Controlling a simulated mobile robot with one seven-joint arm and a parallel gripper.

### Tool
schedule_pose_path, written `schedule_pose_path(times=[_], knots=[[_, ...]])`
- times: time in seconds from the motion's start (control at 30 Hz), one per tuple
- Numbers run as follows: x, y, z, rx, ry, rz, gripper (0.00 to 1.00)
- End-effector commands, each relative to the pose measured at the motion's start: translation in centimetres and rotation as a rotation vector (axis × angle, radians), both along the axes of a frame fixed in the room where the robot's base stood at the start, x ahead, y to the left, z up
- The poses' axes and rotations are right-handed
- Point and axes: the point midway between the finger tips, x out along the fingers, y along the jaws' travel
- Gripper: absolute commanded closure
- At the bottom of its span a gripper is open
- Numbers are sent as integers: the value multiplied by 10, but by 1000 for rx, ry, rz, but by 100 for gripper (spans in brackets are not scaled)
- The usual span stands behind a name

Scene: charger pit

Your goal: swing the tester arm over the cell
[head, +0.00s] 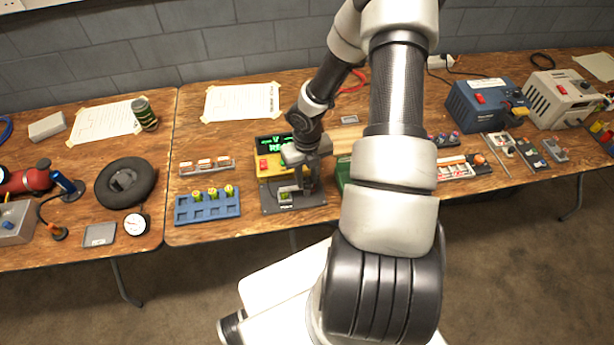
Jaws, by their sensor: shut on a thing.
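The tester has a yellow body (268,165) with a red button, a lit green display (268,143) and a dark base plate (280,207). It stands on the middle table, left of my arm. My gripper (306,186) points down over the right part of the base plate, shut on the tester arm, which is mostly hidden by my fingers. A small pale-green part shows in the cradle (286,197) just left of my fingertips; I cannot tell clearly whether it is the cell. Several yellow-green cells (212,194) stand in a blue rack (209,211) left of the tester.
Behind the rack lies a strip of small white-and-orange parts (207,166). A black ring (125,182) and a round gauge (135,225) lie on the left table. A blue power unit (487,105) and a beige one (560,100) stand at the right. My forearm hides the table's middle.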

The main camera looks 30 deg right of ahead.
Motion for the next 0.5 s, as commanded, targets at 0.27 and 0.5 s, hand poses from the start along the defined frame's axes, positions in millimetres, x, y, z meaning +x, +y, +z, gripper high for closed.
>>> schedule_pose_path(times=[0.27, 0.5], knots=[[1, 0, 0, 0, -2, 2, 55], [1, 0, 4, 0, -2, 0, 55]])
